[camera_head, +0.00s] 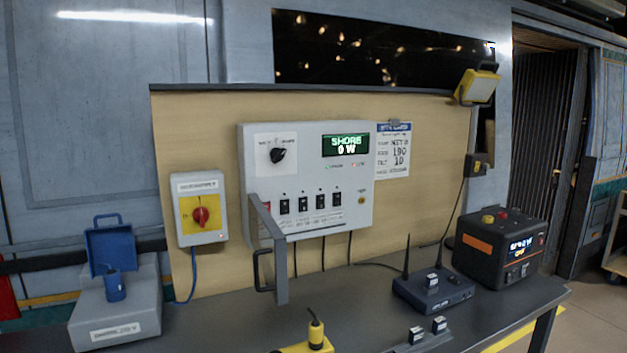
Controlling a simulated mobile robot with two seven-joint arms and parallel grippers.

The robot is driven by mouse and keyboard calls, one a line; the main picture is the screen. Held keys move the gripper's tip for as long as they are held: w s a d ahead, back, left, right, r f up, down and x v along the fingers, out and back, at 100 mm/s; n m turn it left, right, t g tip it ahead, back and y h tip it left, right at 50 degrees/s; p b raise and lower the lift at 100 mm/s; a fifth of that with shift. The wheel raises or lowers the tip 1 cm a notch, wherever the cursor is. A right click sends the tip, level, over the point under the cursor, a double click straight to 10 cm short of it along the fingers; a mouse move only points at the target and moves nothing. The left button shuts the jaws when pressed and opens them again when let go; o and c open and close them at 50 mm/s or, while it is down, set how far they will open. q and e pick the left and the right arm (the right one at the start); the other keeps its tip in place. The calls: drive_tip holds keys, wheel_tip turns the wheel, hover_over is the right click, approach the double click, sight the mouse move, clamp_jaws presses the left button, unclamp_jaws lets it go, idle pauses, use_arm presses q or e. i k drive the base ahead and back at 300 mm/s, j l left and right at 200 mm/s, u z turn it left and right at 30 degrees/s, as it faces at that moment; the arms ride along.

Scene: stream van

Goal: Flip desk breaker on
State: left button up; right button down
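A light grey power panel (308,175) is on the tan backboard. Its lower half has a row of several small black breaker switches, among them one at the left end (285,207) and one at the right end (337,198). Their labels are too small to read, so I cannot tell which is the desk breaker or each lever's position. A green display (345,144) reads "SHORE 0 W". A black rotary knob (278,155) is at the upper left. A grey hinged frame with a handle (272,250) juts out at the panel's lower left. Neither gripper is in view.
A grey box with a red rotary switch on yellow (201,214) is left of the panel. The dark desk (370,310) holds a blue router (433,287), a black power station (500,246), a grey case (117,310) and a yellow item (316,340). A lamp (478,86) hangs upper right.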

sight(285, 210)
drive_tip(key=i+l, duration=0.15)
drive_tip(key=l, duration=0.25)
drive_tip(key=i+l, duration=0.1)
drive_tip(key=l, duration=0.25)
drive_tip(key=i+l+u, duration=0.1)
drive_tip(key=l, duration=0.3)
drive_tip(key=i+l, duration=0.15)
drive_tip(key=l, duration=0.25)
drive_tip(key=i+l, duration=0.15)
drive_tip(key=l, duration=0.2)
drive_tip(key=i+l, duration=0.1)
drive_tip(key=l, duration=0.3)
drive_tip(key=i+l+u, duration=0.1)
drive_tip(key=l, duration=0.3)
